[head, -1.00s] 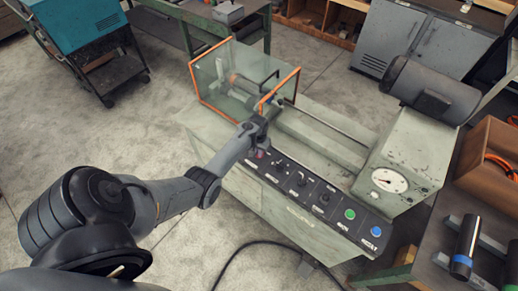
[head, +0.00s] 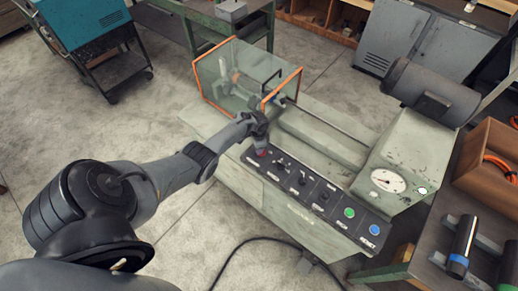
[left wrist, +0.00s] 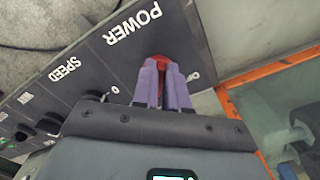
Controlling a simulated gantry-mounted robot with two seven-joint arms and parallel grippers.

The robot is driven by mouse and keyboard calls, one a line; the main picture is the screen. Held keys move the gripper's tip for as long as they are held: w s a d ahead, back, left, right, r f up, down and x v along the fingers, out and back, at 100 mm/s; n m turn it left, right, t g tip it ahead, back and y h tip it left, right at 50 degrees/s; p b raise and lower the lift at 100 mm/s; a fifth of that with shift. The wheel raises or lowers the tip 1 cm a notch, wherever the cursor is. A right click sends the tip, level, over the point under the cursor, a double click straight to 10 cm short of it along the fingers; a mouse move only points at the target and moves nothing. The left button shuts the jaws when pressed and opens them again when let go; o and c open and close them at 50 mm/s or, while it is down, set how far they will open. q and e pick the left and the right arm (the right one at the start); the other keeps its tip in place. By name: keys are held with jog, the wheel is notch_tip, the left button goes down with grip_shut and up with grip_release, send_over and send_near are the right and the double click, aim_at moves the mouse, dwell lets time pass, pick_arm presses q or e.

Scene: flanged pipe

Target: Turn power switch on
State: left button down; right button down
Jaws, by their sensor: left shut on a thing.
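The red power switch (left wrist: 160,62) sits on the dark control panel (left wrist: 90,55) beside the POWER label. It also shows, mostly covered, at the panel's left end in the head view (head: 262,153). My left gripper (left wrist: 162,72) has its two purple fingers closed on either side of the red switch. In the head view my left gripper (head: 261,146) reaches down onto that end of the panel. The fingers hide most of the switch, so its exact angle is hard to tell. My right gripper is not in view.
Several other knobs (head: 302,179), a green button (head: 349,213) and a blue button (head: 375,230) run along the panel. A clear guard with orange edges (head: 283,91) stands just behind my gripper. A gauge (head: 388,181) is at the right. A cable (head: 236,257) lies on the floor.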

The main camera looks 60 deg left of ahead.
pick_arm(q)
jog(key=shift+a+m, duration=0.1)
jog(key=shift+m, duration=0.4)
jog(key=c, duration=1.2)
grip_release()
jog(key=shift+o, duration=0.2)
notch_tip(320, 180, up, 11)
jog(key=p, duration=0.4)
jog(key=shift+f, duration=0.15)
